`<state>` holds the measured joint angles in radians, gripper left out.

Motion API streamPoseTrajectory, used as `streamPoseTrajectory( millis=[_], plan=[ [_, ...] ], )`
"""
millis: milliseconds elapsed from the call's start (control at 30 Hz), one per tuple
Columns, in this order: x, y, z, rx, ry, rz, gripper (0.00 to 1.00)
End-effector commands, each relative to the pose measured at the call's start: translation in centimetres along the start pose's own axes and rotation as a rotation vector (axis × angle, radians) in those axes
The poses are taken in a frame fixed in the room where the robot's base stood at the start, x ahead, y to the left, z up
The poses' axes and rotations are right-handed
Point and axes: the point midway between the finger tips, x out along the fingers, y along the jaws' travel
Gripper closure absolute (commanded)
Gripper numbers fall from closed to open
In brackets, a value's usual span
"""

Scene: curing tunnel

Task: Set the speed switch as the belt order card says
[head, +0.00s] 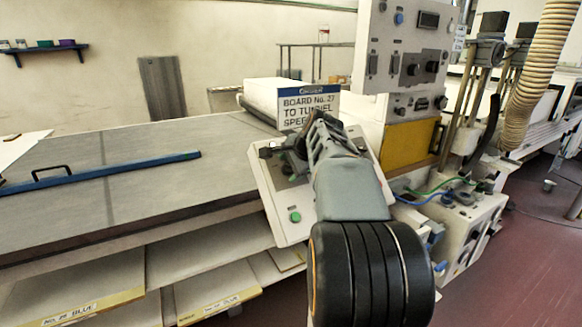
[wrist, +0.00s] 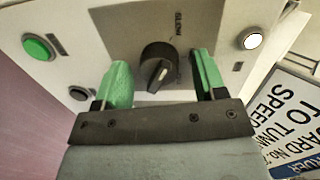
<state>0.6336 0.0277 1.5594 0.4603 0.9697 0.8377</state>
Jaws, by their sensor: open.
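The speed switch (wrist: 158,64) is a black rotary knob with a pale pointer mark, on a grey plate in the wrist view. A "SLOW" label is printed above it; other small lettering to its right is unreadable. My gripper (wrist: 163,76) is open, with one green finger on each side of the knob and gaps showing. I cannot tell which setting the pointer marks. The belt order card (head: 305,103) reads "BOARD No. 27 TO TUNNEL SPEE…" in the head view; my arm hides its lower part. It also shows in the wrist view (wrist: 290,115), cut off.
The control box (head: 272,200) carries a green button (wrist: 38,47), a black button (wrist: 79,93) and a white button (wrist: 253,41) around the switch. The grey belt table (head: 130,165) lies to the left, with a blue bar (head: 105,173) on it.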

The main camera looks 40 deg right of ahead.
Motion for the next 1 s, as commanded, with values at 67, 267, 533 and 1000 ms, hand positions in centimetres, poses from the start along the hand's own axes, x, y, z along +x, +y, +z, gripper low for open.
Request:
streamPoseTrajectory(
  millis=[67, 267, 533, 1000],
  plan=[
    [0.08, 0.00, 0.01, 0.000, 0.000, 0.000, 0.35],
    [0.06, 0.00, 0.02, 0.000, 0.000, 0.000, 0.36],
    [0.04, -0.01, 0.02, 0.000, 0.000, 0.000, 0.62],
    [-0.06, -0.05, 0.02, 0.026, -0.002, 0.000, 0.85]
  ],
)
